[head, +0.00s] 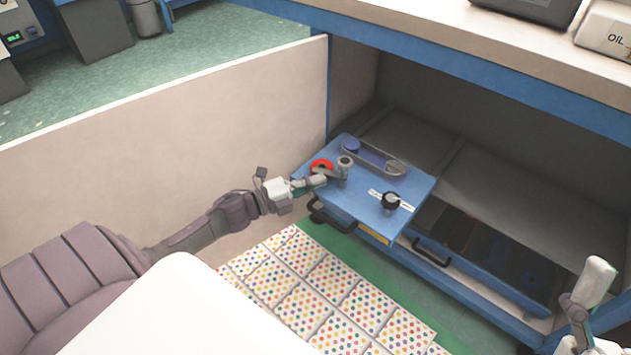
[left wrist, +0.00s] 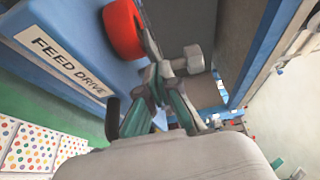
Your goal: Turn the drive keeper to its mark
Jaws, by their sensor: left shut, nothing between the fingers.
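A blue drive box (head: 350,205) sits in the open bay under the bench. On its top are a red round part (head: 321,166), a grey post with a knob (head: 345,163), and a black knob (head: 391,201) over a white label. I cannot tell which part is the drive keeper. My left gripper (head: 320,181) is shut and empty beside the grey post and red part. In the left wrist view its fingers (left wrist: 165,76) are close to the red part (left wrist: 123,28) and a grey knob (left wrist: 190,60); contact is unclear. My right gripper (head: 585,305) is partly in view at the lower right.
A slot with a blue roller and belt (head: 375,157) lies along the box's back. A pale panel (head: 200,140) stands left. Drawer handles (head: 432,252) stick out at the front. Dotted floor tiles (head: 330,300) lie below.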

